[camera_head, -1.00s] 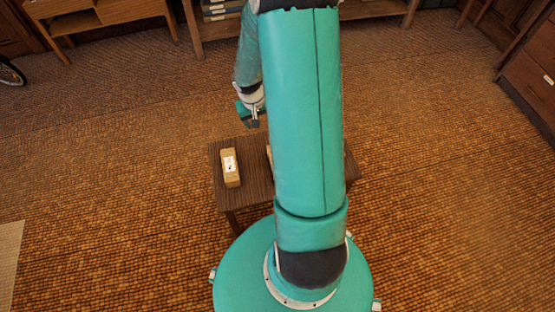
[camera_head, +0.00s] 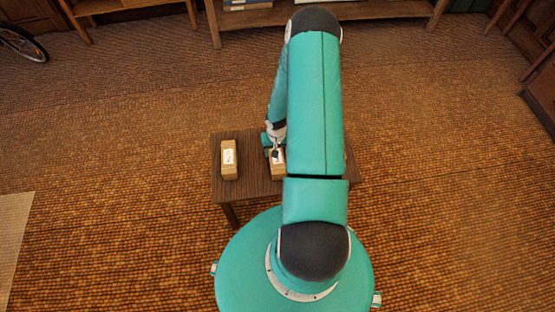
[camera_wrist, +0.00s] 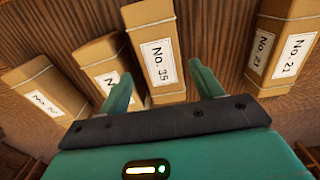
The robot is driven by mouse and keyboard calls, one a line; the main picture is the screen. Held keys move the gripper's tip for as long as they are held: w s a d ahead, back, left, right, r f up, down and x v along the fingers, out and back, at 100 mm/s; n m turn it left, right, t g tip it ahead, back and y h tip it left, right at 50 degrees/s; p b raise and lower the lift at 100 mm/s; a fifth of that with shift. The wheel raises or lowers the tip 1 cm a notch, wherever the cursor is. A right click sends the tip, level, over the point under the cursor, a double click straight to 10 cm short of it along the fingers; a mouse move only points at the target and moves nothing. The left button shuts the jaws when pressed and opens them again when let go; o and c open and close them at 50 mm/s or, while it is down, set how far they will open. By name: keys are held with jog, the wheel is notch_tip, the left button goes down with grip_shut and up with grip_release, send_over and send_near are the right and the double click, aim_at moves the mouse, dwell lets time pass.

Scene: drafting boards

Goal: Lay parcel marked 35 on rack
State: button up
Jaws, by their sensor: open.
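The parcel marked No. 35 (camera_wrist: 150,28) is a tan box with a white label, upright in the wrist view. My gripper (camera_wrist: 160,78) is open, one finger on either side of the parcel's lower part, and does not visibly grip it. In the head view my gripper (camera_head: 276,150) is low over a small dark wooden table (camera_head: 252,185), at a tan parcel (camera_head: 278,172) partly hidden by my arm. I cannot tell for sure which piece of furniture is the rack.
Similar parcels flank it in the wrist view: two at left (camera_wrist: 90,55), and one marked No. 21 (camera_wrist: 285,20) at right. One parcel (camera_head: 229,172) shows at the table's left. A low wooden shelf (camera_head: 385,16) stands at the back. The floor between is clear.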

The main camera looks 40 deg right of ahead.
aim_at(277, 160)
jog(key=f, duration=0.7)
jog(key=shift+w+d+f, duration=0.1)
jog(key=shift+w+f, duration=0.05)
jog(key=shift+w, duration=0.05)
jog(key=shift+c, duration=0.4)
jog(key=c, duration=1.1)
